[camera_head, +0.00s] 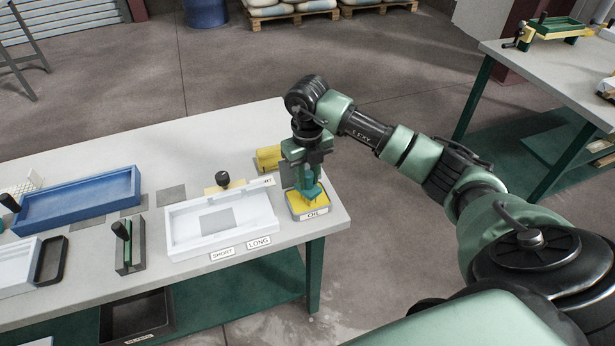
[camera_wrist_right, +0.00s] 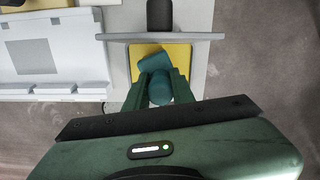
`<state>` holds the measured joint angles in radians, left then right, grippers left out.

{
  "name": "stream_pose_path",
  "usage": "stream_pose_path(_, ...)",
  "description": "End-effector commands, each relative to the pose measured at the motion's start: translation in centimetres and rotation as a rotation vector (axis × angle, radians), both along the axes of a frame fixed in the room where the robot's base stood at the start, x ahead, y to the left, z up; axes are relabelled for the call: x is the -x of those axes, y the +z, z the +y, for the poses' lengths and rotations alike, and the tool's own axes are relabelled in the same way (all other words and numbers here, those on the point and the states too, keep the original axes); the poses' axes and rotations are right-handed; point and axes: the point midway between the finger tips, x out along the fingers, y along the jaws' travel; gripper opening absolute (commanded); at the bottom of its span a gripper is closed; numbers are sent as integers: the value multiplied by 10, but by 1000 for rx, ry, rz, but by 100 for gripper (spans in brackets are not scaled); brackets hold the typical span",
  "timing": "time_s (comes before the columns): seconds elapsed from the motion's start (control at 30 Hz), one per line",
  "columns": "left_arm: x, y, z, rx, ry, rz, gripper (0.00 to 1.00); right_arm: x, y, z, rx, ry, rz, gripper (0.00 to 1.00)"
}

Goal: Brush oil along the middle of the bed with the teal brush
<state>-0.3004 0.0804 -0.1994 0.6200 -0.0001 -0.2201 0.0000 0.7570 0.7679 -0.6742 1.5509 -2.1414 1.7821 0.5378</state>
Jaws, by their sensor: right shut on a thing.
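My right gripper (camera_head: 307,188) is shut on the teal brush (camera_head: 309,183) and points down over the yellow oil tray (camera_head: 299,207), which has an OIL label on its front. The brush (camera_wrist_right: 157,82) also shows between the fingers in the right wrist view, over the yellow of the oil tray (camera_wrist_right: 186,55). I cannot tell whether its bristles touch the oil. The bed looks to be the white tray (camera_head: 183,240) with a grey patch in its middle, just left of the oil tray. Its SHORT and LONG labels lie at its front. My left gripper is not in view.
A yellow block (camera_head: 267,158) stands behind the oil tray. The table's right edge (camera_head: 345,222) is close to the oil tray. Another table (camera_head: 560,70) stands at the far right.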

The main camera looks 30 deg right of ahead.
Motion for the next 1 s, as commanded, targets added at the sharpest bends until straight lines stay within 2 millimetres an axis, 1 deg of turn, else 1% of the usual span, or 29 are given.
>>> stream_pose_path(0.5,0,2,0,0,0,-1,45,1,1,0,0,1,3,0)
stream_pose_path(0.57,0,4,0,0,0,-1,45,1,4,0,0,1,3,0)
stream_pose_path(1.0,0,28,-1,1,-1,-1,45,0,40,0,0,1,0,0)
